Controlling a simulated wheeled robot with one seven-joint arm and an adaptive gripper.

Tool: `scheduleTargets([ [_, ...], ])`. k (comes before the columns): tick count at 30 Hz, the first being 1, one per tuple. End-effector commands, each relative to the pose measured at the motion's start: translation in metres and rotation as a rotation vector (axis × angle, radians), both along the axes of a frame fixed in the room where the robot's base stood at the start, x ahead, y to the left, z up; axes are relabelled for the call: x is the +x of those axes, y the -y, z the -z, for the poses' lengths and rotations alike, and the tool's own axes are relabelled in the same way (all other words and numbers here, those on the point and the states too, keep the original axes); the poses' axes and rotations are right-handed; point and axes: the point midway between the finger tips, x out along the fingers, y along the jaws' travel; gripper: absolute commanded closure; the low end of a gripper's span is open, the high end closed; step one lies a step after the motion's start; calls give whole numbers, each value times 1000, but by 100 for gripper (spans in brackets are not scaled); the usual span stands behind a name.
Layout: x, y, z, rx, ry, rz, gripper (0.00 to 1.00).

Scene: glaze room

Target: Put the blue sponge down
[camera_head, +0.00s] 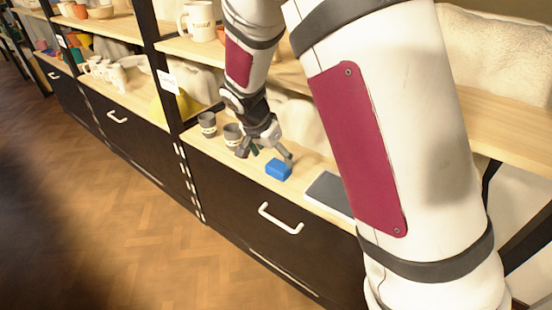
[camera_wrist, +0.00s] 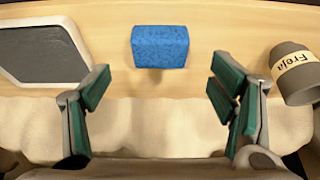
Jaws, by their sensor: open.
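The blue sponge (camera_head: 278,169) lies on the light wooden top of a dark drawer unit, close to its front edge. In the wrist view the sponge (camera_wrist: 160,46) sits ahead of my gripper, midway between the lines of its two fingers and apart from both. My gripper (camera_head: 268,152) is just above the wooden top, close beside the sponge on its far side. In the wrist view my gripper (camera_wrist: 158,98) is open and empty, with its green finger pads wide apart.
A dark slate with a pale frame (camera_head: 330,193) lies right of the sponge; it also shows in the wrist view (camera_wrist: 42,55). Two grey cups (camera_head: 207,124) stand left of my gripper; one labelled cup (camera_wrist: 294,73) is near my gripper's right finger. A shelf (camera_head: 505,128) runs above.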

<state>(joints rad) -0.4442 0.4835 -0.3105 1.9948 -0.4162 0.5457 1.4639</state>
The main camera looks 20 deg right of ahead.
Motion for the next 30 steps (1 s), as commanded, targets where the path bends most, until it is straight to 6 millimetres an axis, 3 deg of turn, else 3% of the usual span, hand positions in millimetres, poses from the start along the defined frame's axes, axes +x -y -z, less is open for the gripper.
scheduleTargets([
  [1, -2, -5, -14, 2, 2, -3, 22],
  [6, -10, -14, -43, 1, 2, -2, 22],
  [12, -15, -21, -62, 0, 0, -1, 22],
  [30, -16, -22, -65, 0, 0, 0, 22],
])
